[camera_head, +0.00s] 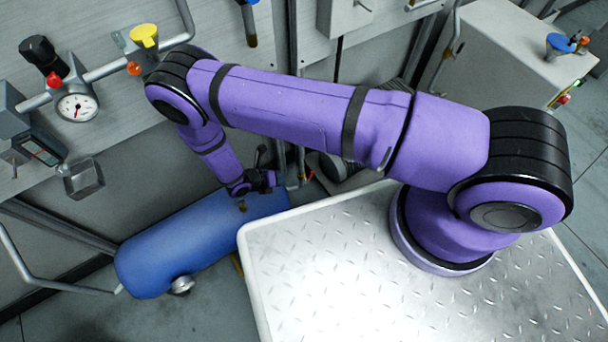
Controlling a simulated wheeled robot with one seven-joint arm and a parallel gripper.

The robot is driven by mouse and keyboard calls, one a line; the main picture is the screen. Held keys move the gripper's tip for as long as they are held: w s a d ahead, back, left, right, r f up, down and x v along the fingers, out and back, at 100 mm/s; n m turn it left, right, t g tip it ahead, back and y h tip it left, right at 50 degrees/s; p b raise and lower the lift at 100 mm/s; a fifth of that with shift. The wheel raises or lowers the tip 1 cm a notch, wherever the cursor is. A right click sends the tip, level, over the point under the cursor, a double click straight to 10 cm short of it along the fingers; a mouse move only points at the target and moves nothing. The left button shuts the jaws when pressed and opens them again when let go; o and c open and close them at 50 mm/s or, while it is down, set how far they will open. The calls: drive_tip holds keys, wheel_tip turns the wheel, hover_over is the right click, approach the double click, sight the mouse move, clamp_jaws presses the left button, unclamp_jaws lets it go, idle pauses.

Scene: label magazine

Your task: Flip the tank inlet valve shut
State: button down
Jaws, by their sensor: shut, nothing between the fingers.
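The blue tank (185,242) lies on its side near the floor, left of my base's deck. My gripper (262,181), small and dark at the end of my purple arm, is over the tank's far right end, beside the pipes there. It is shut and holds nothing. A small brass-coloured fitting (241,206) shows on top of the tank just below the gripper. I cannot make out the tank inlet valve's lever for certain; the gripper and wrist may cover it. Whether the gripper touches anything there is too small to tell.
On the wall panel at left are a gauge (77,107), a black knob (40,52), a red knob (54,79) and a yellow knob (144,35) on pipework. A grey cabinet (500,60) with a blue knob (559,44) stands at upper right. Floor shows clear at lower left.

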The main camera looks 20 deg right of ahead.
sight(309, 175)
drive_tip(key=n, duration=0.7)
drive_tip(key=shift+f+n+y, duration=0.1)
drive_tip(key=shift+n+y, duration=0.3)
drive_tip(key=shift+f, duration=0.1)
drive_tip(key=x, duration=0.8)
drive_tip(key=d+r+x, duration=0.1)
drive_tip(key=x, duration=0.3)
drive_tip(key=shift+d+f, duration=0.15)
drive_tip(key=shift+f, duration=0.1)
drive_tip(key=shift+w+d+f, duration=0.15)
drive_tip(key=shift+w+d, duration=0.1)
drive_tip(key=shift+d, duration=0.25)
